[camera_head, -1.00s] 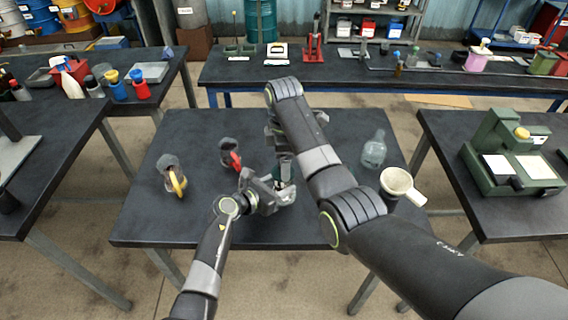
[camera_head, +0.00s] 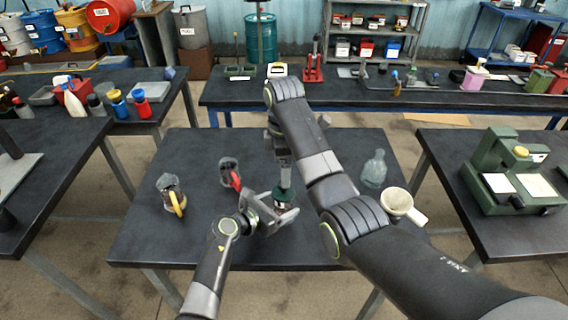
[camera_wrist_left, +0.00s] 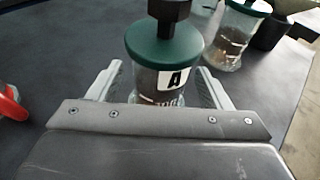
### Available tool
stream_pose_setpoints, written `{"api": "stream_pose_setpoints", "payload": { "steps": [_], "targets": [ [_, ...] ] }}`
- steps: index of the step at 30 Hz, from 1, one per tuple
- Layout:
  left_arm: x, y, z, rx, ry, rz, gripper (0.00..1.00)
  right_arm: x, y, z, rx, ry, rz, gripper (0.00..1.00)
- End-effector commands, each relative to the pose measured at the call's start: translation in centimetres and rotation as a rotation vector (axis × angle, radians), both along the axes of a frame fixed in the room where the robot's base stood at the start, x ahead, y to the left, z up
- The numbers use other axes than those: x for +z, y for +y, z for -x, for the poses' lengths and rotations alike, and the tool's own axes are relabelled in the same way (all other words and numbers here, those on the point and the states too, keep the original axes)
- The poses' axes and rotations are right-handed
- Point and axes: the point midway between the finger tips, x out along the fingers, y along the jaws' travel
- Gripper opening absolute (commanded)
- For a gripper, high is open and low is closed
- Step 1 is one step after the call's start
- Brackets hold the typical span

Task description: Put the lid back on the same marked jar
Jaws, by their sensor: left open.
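A glass jar marked A (camera_wrist_left: 173,80) stands in the left wrist view. A green lid (camera_wrist_left: 150,45) is at its mouth, with a dark stem and knob (camera_wrist_left: 168,10) on top; I cannot tell whether it is fully seated. My left gripper (camera_wrist_left: 160,85) is open, its fingers on either side of the jar. In the head view my left gripper (camera_head: 284,214) is at the green-lidded jar (camera_head: 291,199) near the table's middle. My right gripper (camera_head: 284,178) points down above the lid; its fingertips are not clear. A second green-lidded jar (camera_wrist_left: 231,40) stands farther right in the wrist view.
A yellow-handled vessel (camera_head: 172,192) and a red-handled one (camera_head: 230,174) stand on the left of the table. The table's front left is clear.

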Motion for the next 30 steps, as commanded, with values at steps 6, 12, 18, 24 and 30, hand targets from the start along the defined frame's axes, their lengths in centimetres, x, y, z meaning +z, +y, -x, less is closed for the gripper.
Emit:
{"api": "stream_pose_setpoints", "payload": {
  "steps": [6,12,18,24,30],
  "targets": [
    [0.1,0.2,0.2,0.0,0.0,0.0,0.72,0.0,0.0,0.0,0.0,0.0,0.0,0.79],
    [0.6,1.5,1.5,0.001,-0.001,-0.001,0.72,-0.1,0.0,0.0,0.0,0.0,0.0,0.79],
    [1.4,3.7,3.6,0.002,-0.001,-0.001,0.72,-0.3,0.0,0.0,0.0,0.0,0.0,0.79],
    [2.4,5.9,5.8,0.001,-0.002,-0.002,0.72,-0.8,0.0,0.0,0.0,0.0,0.0,0.79],
    [3.3,8.3,8.2,0.001,-0.002,-0.003,0.72,-1.5,0.0,0.0,0.0,0.0,0.0,0.79]
  ]
}}
